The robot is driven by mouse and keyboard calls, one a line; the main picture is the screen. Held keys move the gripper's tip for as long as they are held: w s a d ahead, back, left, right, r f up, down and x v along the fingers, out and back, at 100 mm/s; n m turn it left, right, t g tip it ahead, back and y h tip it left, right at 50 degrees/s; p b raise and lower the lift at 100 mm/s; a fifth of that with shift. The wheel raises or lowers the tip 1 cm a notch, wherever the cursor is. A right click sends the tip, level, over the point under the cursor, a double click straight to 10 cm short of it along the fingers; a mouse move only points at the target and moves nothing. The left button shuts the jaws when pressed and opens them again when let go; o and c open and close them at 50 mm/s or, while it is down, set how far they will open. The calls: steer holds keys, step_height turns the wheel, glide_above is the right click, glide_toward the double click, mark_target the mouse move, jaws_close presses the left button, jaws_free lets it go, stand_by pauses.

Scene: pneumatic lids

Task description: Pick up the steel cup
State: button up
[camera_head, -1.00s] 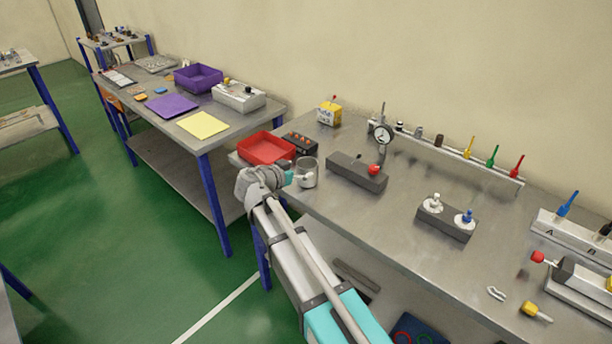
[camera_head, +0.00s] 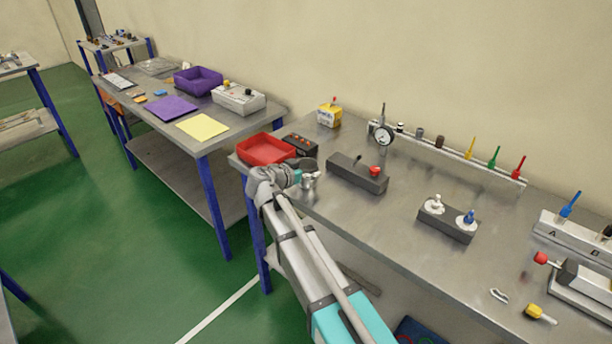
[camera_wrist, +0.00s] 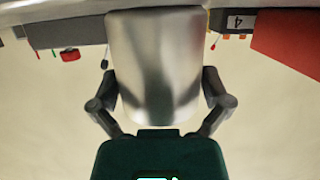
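The steel cup (camera_wrist: 153,60) fills the middle of the wrist view, smooth and shiny, between the two fingers of my gripper (camera_wrist: 160,85). One finger lies along each side of the cup, with no clear gap on either side. I cannot tell whether they press on it or only stand around it. In the head view the cup (camera_head: 306,165) is at the left front of the near workbench (camera_head: 400,230), partly hidden by my gripper (camera_head: 298,178). Whether the cup rests on the bench is hard to see.
A red tray (camera_head: 266,149) is just left of the cup, with a dark box with orange buttons (camera_head: 301,144) behind it. A dark grey block with a red knob (camera_head: 357,173) is to the right. The bench front between there and the yellow-handled piece (camera_head: 538,314) is mostly clear.

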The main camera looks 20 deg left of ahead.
steer(key=c, duration=0.6)
steer(key=shift+r, duration=0.15)
steer(key=shift+c, duration=0.2)
step_height(320, 180, up, 3)
steer(key=p, duration=0.3)
steer(key=s+r+p, duration=0.9)
steer(key=s+p, duration=0.1)
steer(key=s, duration=0.4)
steer(key=shift+r, duration=0.35)
steer(key=shift+d, duration=0.1)
